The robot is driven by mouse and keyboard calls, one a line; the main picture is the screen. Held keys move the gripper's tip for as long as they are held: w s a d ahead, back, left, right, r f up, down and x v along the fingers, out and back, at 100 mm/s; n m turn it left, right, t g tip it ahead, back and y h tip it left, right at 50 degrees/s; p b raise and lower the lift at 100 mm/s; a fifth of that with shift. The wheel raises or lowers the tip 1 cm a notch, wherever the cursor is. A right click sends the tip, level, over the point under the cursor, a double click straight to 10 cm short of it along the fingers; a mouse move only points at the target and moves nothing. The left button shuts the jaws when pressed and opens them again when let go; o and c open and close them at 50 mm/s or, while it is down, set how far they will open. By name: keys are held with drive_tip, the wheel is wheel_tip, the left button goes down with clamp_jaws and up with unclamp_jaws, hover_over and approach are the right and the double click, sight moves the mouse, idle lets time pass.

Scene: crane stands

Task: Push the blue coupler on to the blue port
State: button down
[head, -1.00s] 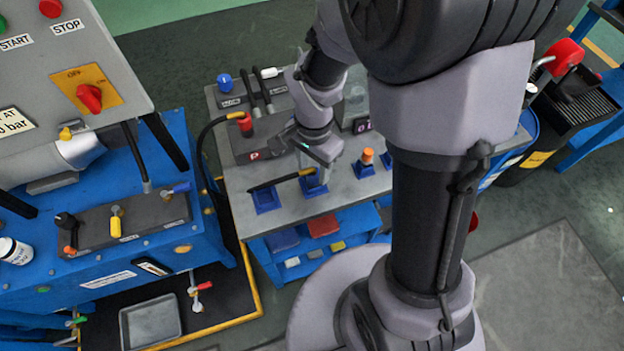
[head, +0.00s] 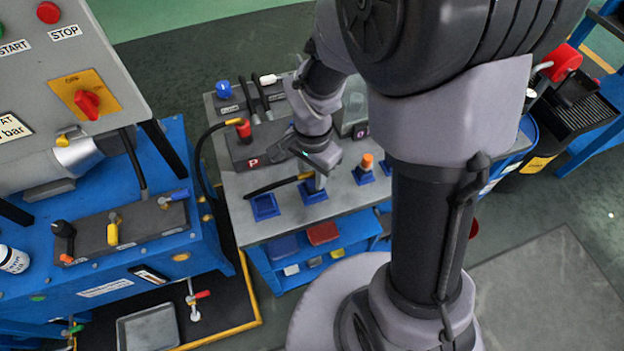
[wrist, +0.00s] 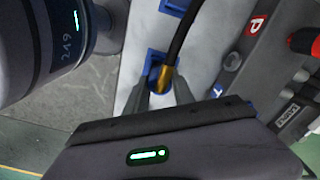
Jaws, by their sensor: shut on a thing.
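My gripper (wrist: 160,98) is shut on the blue coupler (wrist: 154,77), which is mostly hidden between the fingers. A brass fitting (wrist: 166,80) and a black hose run from it. In the head view my gripper (head: 319,184) is over the middle blue holder (head: 311,198) on the grey bench top; I cannot tell whether the coupler is clear of it. The hose's yellow end (head: 299,178) shows beside the gripper. The arm hides that area in the head view.
A red coupler (head: 243,129) with a hose is on the block by the red P label (head: 253,161). An orange-topped piece (head: 367,161) stands in the right holder. The left holder (head: 264,207) looks empty. A blue machine (head: 130,260) stands at left.

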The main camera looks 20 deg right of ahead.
drive_tip(key=shift+r+p, duration=1.4)
drive_tip(key=shift+r, duration=0.65)
drive_tip(key=shift+f, duration=0.1)
drive_tip(key=w+r+p, duration=0.5)
drive_tip(key=w+p, duration=0.1)
drive_tip(key=w, duration=0.2)
drive_tip(key=w+r+p, duration=0.5)
drive_tip(key=w+p, duration=0.1)
drive_tip(key=w, duration=0.3)
drive_tip(key=f+b, duration=0.4)
drive_tip(key=f, duration=0.1)
drive_tip(key=shift+s+d+f+b, duration=0.15)
drive_tip(key=shift+s+f+b, duration=0.05)
drive_tip(key=shift+f+b, duration=0.2)
drive_tip(key=shift+f, duration=0.35)
drive_tip(key=shift+f+b, duration=1.4)
drive_tip(key=shift+f, duration=0.05)
drive_tip(key=c, duration=1)
unclamp_jaws()
